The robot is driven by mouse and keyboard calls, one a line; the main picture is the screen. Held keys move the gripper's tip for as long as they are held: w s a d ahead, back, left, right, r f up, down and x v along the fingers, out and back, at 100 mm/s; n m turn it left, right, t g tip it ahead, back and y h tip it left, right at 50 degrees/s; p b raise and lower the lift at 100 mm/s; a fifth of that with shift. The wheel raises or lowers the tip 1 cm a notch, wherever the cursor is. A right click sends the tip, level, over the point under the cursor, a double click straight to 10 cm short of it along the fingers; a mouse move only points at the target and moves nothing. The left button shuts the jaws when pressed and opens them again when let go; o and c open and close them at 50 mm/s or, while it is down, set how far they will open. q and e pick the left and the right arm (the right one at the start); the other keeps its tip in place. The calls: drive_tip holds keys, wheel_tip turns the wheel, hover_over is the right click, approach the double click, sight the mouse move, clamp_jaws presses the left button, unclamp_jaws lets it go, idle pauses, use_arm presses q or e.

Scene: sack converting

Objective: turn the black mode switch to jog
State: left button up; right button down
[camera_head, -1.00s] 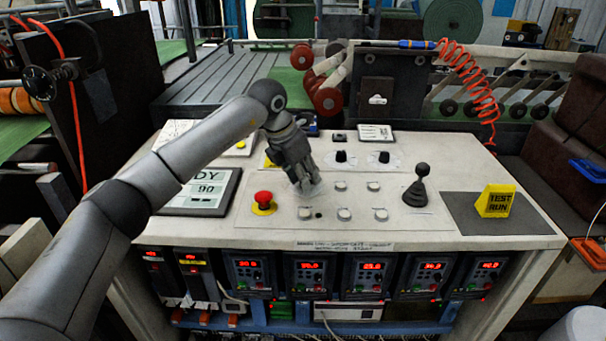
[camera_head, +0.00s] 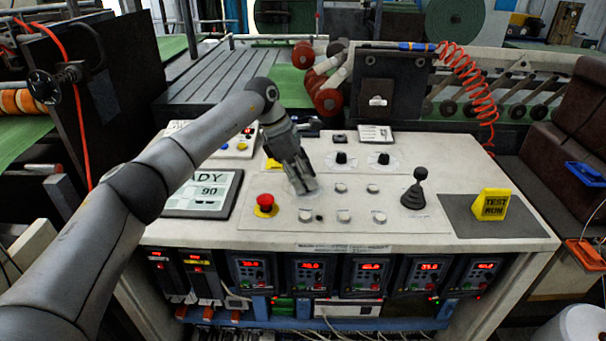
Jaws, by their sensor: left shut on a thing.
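My left gripper (camera_head: 304,187) reaches down onto the light control panel (camera_head: 385,222), right of the red emergency button (camera_head: 265,200). Its fingers are closed low over the panel and hide what is between them. The black mode switch is not plainly seen; the spot under the fingers is covered. Two other black knobs (camera_head: 341,158) (camera_head: 383,158) stand uncovered behind and to the right of the gripper. My right gripper is not in view.
Several pale round buttons (camera_head: 344,215) lie close right of the gripper. A black joystick (camera_head: 416,190) and a yellow TEST RUN sign (camera_head: 493,204) stand farther right. A display (camera_head: 203,192) lies to the left, beneath my left arm.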

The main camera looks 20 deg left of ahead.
use_arm(q)
drive_tip(key=shift+r+m, duration=0.1)
drive_tip(key=shift+m, duration=0.2)
drive_tip(key=o, duration=1)
drive_tip(key=v, duration=1.1)
drive_tip(key=shift+a+r, duration=0.3)
drive_tip(key=shift+r, duration=0.05)
